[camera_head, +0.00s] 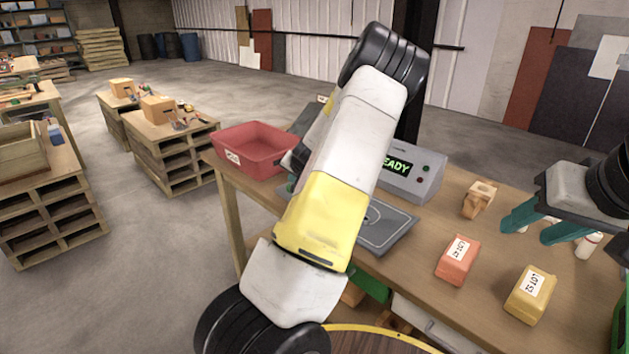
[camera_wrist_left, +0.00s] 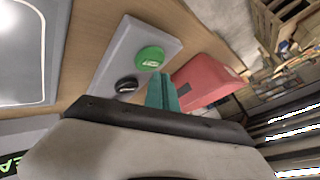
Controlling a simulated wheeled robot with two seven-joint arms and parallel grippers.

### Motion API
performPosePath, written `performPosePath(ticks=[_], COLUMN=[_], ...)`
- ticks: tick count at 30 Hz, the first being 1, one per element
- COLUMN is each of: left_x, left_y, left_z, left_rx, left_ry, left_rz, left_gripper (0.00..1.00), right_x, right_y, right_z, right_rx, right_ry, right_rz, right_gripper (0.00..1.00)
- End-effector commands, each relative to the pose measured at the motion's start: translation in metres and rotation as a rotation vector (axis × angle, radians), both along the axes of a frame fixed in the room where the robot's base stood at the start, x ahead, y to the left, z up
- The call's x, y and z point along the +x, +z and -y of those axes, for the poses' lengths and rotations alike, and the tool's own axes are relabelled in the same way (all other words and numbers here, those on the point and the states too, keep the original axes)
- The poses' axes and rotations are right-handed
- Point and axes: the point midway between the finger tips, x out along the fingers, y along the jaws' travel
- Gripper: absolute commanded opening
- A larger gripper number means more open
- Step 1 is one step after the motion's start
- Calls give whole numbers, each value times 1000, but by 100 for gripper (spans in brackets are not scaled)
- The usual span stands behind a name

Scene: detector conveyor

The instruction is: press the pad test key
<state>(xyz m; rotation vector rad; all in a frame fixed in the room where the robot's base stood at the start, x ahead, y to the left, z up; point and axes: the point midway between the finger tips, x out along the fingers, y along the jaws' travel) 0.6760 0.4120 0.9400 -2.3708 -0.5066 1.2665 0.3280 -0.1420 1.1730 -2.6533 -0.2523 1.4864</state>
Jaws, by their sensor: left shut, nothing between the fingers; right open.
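In the left wrist view, a grey panel (camera_wrist_left: 112,60) carries a round green key (camera_wrist_left: 150,58) with a small label and a black round key (camera_wrist_left: 126,85). I cannot read which is the pad test key. My left gripper (camera_wrist_left: 160,80) is shut and empty, its teal fingertips just beside the green key; contact cannot be told. In the head view my left arm hides the panel and most of that gripper. A grey pad (camera_head: 385,230) lies on the table before a grey box (camera_head: 415,180) with a lit "READY" display. My right gripper (camera_head: 535,222) is open above the table's right side.
A red bin (camera_head: 256,147) stands at the table's far left corner, close to the left fingers in the wrist view (camera_wrist_left: 206,78). An orange packet (camera_head: 457,268), a yellow packet (camera_head: 523,303), a wooden piece (camera_head: 479,200) and a white bottle (camera_head: 588,246) stand on the right.

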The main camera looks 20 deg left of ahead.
Motion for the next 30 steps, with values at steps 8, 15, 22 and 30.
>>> performPosePath(ticks=[8, 15, 22, 30], left_x=[0, 0, 0, 0], left_y=[0, 0, -1, -9], left_z=[0, 0, 0, 0], left_rx=[0, 0, 0, 1], left_ry=[0, 0, 0, -1], left_rz=[0, 0, 0, 0], left_gripper=[0, 0, 0, 0], right_x=[0, 0, 0, 0], right_y=[0, 0, 0, 0], right_z=[0, 0, 0, 0], right_rx=[0, 0, 0, 0], right_ry=[0, 0, 0, 0], right_rz=[0, 0, 0, 0], right_gripper=[45, 45, 45, 45])
